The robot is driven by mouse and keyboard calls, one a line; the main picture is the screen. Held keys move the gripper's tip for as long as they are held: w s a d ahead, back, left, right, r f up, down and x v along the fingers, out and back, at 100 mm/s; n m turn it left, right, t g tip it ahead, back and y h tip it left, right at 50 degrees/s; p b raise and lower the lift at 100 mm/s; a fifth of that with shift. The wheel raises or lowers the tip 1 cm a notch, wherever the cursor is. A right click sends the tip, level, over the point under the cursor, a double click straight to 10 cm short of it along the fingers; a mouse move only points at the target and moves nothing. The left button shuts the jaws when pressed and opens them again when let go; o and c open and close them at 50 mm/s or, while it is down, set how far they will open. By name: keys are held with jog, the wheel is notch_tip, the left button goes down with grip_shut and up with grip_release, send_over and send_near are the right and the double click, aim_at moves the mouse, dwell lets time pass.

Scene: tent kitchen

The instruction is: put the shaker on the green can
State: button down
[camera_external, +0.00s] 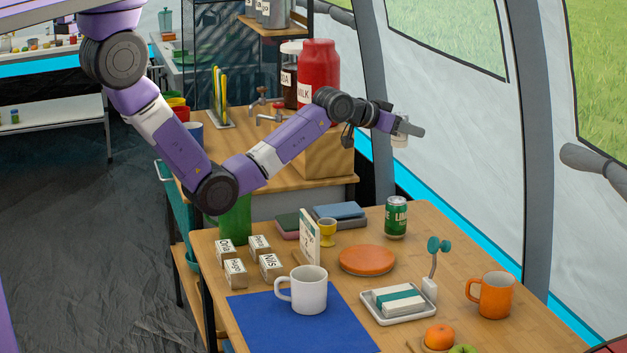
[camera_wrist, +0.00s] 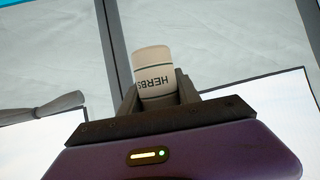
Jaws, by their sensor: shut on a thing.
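The shaker (camera_wrist: 153,68) is a pale cylinder with a dark band and the word HERBS, which reads upside down in the wrist view. My gripper (camera_wrist: 161,95) is shut on it. In the external view my gripper (camera_external: 404,130) is high above the table's back edge, and the shaker (camera_external: 400,140) shows only in part beneath the fingers. The green can (camera_external: 396,218) stands upright near the back right of the table (camera_external: 440,235). The shaker is well above the can and apart from it. Nothing rests on the can's top.
Near the can are an orange disc (camera_external: 367,259), a yellow egg cup (camera_external: 327,232), stacked books (camera_external: 340,213) and a teal-topped stand (camera_external: 433,265). A white mug (camera_external: 308,290) and orange mug (camera_external: 495,295) stand farther forward. A red milk container (camera_external: 318,72) is on the counter behind my arm.

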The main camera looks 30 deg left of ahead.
notch_tip(320, 180, down, 14)
jog(key=shift+f, duration=0.1)
dwell(0.4)
jog(key=shift+f, duration=0.1)
jog(key=shift+f, duration=0.1)
jog(key=c, duration=0.9)
grip_release()
jog(key=shift+o, duration=0.2)
jog(key=shift+r, duration=0.25)
jog(key=v, duration=1.2)
